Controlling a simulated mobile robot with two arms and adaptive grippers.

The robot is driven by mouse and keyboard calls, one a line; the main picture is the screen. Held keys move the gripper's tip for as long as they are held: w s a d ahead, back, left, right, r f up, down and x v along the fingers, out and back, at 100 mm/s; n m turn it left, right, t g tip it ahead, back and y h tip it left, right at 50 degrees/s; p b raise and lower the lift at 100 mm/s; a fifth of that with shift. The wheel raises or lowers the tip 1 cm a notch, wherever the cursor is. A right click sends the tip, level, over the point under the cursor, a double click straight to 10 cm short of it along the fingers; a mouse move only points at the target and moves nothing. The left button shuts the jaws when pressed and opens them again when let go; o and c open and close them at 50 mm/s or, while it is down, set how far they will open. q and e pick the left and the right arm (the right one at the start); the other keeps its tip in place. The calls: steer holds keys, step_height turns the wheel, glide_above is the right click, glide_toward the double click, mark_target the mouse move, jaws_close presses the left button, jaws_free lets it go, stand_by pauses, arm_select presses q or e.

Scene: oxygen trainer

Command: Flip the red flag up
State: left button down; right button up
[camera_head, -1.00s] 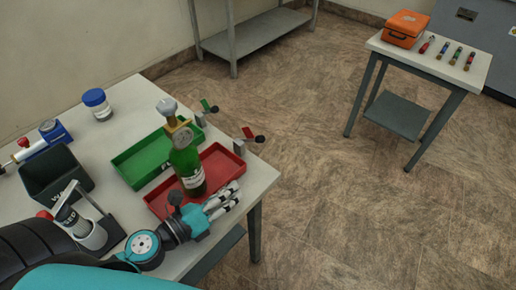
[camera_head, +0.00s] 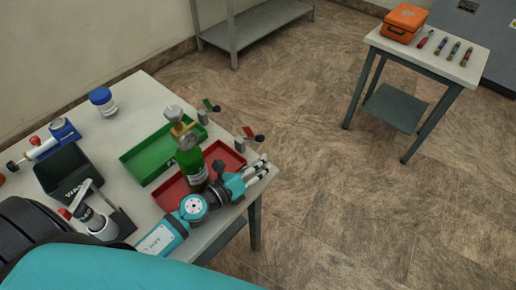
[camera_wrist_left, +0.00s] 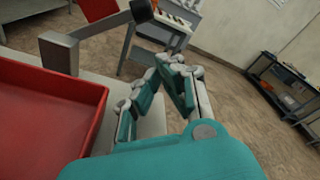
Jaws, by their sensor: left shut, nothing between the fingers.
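The red flag (camera_head: 248,132) is a small red plate on a lever with a black knob (camera_head: 260,138). The lever sits on a grey post (camera_head: 240,143) at the table's right corner, behind the red tray. In the left wrist view the red flag (camera_wrist_left: 99,9) is cut by the top edge, and the black knob (camera_wrist_left: 142,11) hangs above and left of my fingers. My left gripper (camera_head: 263,166) is shut and empty, over the table's right edge, in front of the post. It appears apart from the flag, knob and post. My right gripper is not in view.
The red tray (camera_head: 228,152) and green tray (camera_head: 135,173) lie beside my left arm. A green bottle (camera_head: 190,166) with a valve stands at the red tray. A green flag (camera_head: 208,104) is on a post farther back.

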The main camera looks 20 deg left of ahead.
mark_target(249, 134)
arm_select(q)
steer(key=shift+w+a+r+p, duration=0.25)
steer(key=shift+w+a+r, duration=0.1)
steer(key=shift+r, duration=0.15)
steer(key=shift+w+a+r+p, duration=0.2)
steer(key=shift+w+a+r, duration=0.15)
steer(key=shift+r, duration=0.15)
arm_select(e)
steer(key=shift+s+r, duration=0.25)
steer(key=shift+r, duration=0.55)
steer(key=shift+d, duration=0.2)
